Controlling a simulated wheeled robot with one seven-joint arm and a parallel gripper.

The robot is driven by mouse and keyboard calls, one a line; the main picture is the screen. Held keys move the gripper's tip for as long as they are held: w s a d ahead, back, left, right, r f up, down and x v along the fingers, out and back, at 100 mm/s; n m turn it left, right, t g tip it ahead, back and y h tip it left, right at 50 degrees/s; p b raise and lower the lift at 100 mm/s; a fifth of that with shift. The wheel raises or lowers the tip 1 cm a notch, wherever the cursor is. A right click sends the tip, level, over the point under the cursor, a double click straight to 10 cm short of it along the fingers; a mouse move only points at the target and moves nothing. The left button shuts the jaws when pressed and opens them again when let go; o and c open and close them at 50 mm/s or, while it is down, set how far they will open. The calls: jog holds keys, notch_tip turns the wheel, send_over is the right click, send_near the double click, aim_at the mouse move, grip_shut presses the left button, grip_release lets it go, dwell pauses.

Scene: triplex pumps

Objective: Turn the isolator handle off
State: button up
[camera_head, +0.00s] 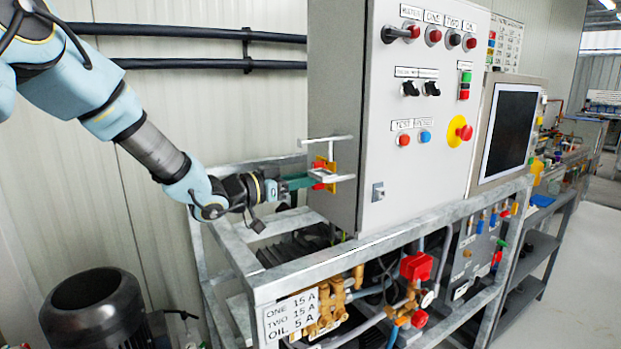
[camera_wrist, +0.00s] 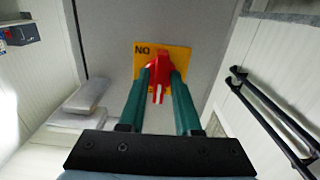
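The isolator handle (camera_wrist: 159,72) is red with a white mark and sits on a yellow plate (camera_wrist: 180,54). Dark letters show at the plate's upper left corner in the wrist view. In the head view the yellow plate (camera_head: 331,166) is on the left side of the grey cabinet, partly hidden by pale metal bars. My gripper (camera_wrist: 161,78) has its two green fingers on either side of the handle, apart from each other. The handle is between the fingertips; firm contact is not clear. In the head view my gripper (camera_head: 308,182) reaches the plate from the left.
The grey cabinet (camera_head: 345,90) stands on a metal frame (camera_head: 270,290). Pale bars (camera_head: 332,140) project from its side close to my gripper. Black pipes (camera_head: 200,63) run along the wall behind. A dark motor (camera_head: 92,305) stands at the lower left.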

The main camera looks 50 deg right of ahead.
jog(key=shift+o, duration=0.9)
jog(key=shift+r, duration=0.1)
jog(key=b+v, duration=0.3)
jog(key=v, duration=0.7)
jog(key=shift+w+a+b, duration=0.15)
jog(key=shift+a+b, duration=0.2)
